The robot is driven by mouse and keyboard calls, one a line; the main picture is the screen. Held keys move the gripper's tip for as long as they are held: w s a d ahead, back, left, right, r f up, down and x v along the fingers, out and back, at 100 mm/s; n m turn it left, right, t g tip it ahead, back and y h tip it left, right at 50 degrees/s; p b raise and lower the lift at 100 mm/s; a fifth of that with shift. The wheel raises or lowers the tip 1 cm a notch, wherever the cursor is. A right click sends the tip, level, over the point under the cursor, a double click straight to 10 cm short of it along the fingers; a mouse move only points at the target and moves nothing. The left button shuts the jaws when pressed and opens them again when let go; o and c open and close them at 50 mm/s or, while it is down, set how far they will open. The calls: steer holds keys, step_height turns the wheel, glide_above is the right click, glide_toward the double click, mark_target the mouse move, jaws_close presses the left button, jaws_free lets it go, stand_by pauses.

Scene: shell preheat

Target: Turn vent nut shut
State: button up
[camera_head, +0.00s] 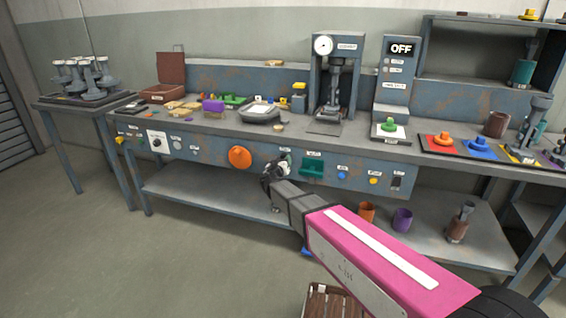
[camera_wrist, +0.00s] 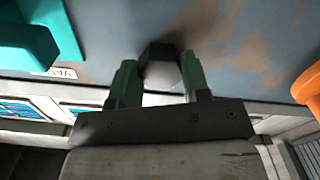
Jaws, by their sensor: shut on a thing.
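The vent nut (camera_wrist: 160,58) is a dark six-sided nut on the blue-grey front panel of the bench. In the wrist view it sits between the two green fingers of my gripper (camera_wrist: 158,78), one on each side. My gripper is shut on it. In the head view my gripper (camera_head: 276,168) is at the bench front panel, and the nut is hidden behind it. How far the nut is turned cannot be told.
An orange round knob (camera_head: 239,157) is just left of my gripper, and a teal handle (camera_head: 312,168) just right. A blue button (camera_head: 342,171) and a yellow button (camera_head: 373,181) are farther right. The lower shelf (camera_head: 200,196) is bare on its left.

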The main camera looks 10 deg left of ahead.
steer(key=shift+d+r+n, duration=0.1)
steer(key=shift+r+n, duration=0.05)
steer(key=shift+n, duration=8.35)
steer(key=o, duration=0.9)
steer(key=shift+o, duration=0.2)
steer(key=s, duration=1.1)
steer(key=shift+a, duration=0.4)
